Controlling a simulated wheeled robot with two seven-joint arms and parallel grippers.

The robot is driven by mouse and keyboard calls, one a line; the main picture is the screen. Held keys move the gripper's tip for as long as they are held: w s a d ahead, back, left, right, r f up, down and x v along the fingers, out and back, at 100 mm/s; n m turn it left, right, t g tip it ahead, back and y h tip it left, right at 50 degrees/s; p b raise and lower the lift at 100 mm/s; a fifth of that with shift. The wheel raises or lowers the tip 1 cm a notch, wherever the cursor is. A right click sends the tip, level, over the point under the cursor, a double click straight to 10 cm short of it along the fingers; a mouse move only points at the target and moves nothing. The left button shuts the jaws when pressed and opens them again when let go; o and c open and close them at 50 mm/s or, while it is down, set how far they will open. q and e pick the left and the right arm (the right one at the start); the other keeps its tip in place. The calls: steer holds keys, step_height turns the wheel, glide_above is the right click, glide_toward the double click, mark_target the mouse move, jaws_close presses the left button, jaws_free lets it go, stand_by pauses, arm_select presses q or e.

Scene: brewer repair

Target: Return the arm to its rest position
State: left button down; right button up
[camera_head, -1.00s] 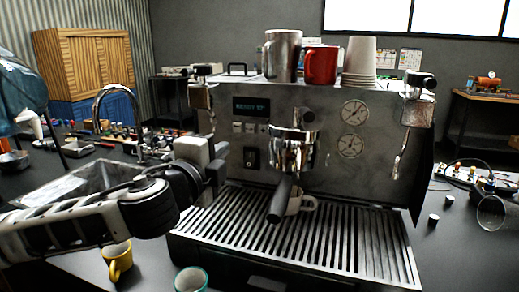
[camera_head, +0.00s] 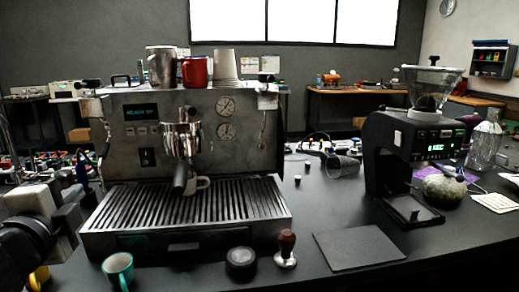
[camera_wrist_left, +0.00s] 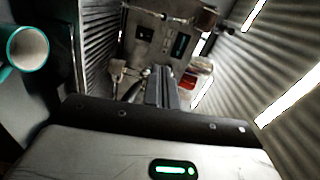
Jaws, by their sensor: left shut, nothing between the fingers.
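My left arm comes in at the left edge of the head view, and its gripper (camera_head: 82,178) is beside the left side of the espresso machine (camera_head: 150,115). In the left wrist view the fingers (camera_wrist_left: 160,88) are together with nothing between them. The gripper appears apart from the machine. My right gripper is not in view.
A teal cup (camera_head: 118,271), a dark round puck-like item (camera_head: 240,263) and a tamper (camera_head: 286,250) stand in front of the machine. A yellow cup (camera_head: 38,278) is partly behind my arm. A grinder (camera_head: 405,160) stands right; a dark mat (camera_head: 358,248) lies between.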

arm_select(q)
steer(key=s+d+f+n+g, duration=0.2)
steer(key=f+n+g, duration=0.1)
steer(key=f, duration=0.6)
steer(key=s+d+f+n+g, duration=0.1)
steer(key=s+f+n+g, duration=0.15)
steer(key=f, duration=0.55)
steer(key=s+d+f+n+g+h, duration=0.25)
steer(key=s+d+f+g, duration=0.2)
steer(key=s+f, duration=0.3)
steer(key=s+d+f+n+g+h, duration=0.2)
steer(key=s+d+f+n+g, duration=0.15)
steer(key=s+d+f, duration=0.35)
steer(key=w+d+f+t+h, duration=0.2)
steer(key=w+d+f+t, duration=0.2)
steer(key=f+t, duration=0.3)
steer(key=shift+w+d+f+h, duration=0.35)
steer(key=shift+w+d+f, duration=0.05)
steer(key=shift+w+f, duration=0.05)
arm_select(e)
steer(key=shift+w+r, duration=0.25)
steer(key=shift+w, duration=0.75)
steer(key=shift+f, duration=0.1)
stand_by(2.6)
